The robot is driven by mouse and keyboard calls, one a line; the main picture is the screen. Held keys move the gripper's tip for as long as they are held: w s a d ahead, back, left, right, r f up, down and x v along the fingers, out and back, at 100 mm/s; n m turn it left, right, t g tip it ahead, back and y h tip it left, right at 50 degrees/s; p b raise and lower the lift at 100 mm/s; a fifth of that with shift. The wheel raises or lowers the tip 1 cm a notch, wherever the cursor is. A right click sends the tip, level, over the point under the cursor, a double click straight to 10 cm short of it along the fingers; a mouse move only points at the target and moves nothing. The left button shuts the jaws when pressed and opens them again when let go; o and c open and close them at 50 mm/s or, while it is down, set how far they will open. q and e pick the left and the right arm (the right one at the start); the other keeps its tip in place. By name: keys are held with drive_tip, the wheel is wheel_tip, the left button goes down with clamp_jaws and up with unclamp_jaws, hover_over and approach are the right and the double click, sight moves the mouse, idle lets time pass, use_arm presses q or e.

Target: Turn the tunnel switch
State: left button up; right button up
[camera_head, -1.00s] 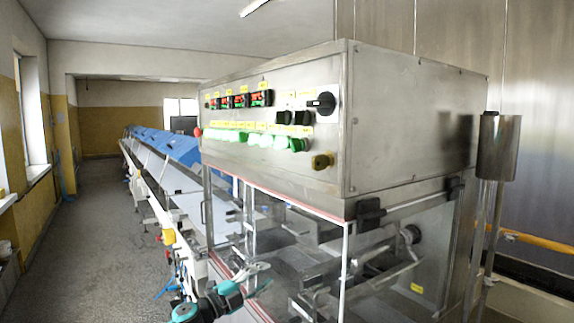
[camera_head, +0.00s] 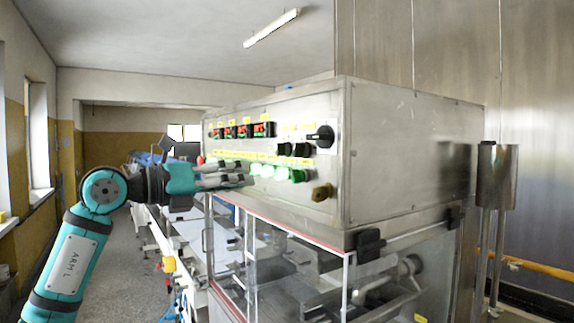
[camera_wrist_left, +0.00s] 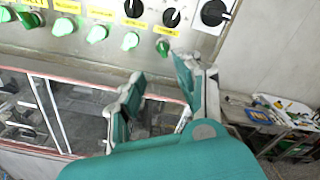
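A steel control panel (camera_head: 225,148) carries a row of lit green switches (camera_head: 282,174) under yellow labels. The label text is too small to read, so I cannot tell which is the tunnel switch. My left gripper (camera_head: 246,178) is at the panel front, by the green row, and covers part of it. In the left wrist view its two fingers (camera_wrist_left: 159,72) are apart and empty. The rightmost green switch (camera_wrist_left: 163,47) shows just past the fingertips, with another green switch (camera_wrist_left: 130,40) to its left. My right gripper is not in view.
Small black knobs (camera_head: 302,149) and a large black rotary switch (camera_head: 322,137) sit above the green row. Clear guard panels (camera_head: 280,245) are under the cabinet. A cluttered table (camera_wrist_left: 285,125) stands at right in the wrist view.

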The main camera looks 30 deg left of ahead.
sight(291, 175)
use_arm(q)
drive_tip(key=p+x, duration=0.1)
drive_tip(key=x, duration=0.2)
drive_tip(key=p+x, duration=0.2)
drive_tip(key=x, duration=0.1)
drive_tip(key=p+x, duration=0.2)
drive_tip(key=x, duration=0.2)
drive_tip(key=shift+d+r, duration=0.15)
drive_tip(key=shift+r, duration=0.15)
drive_tip(key=shift+w+d+f+p, duration=0.1)
drive_tip(key=shift+w+d+p, duration=0.25)
drive_tip(key=shift+w, duration=0.25)
drive_tip(key=shift+c, duration=0.3)
clamp_jaws()
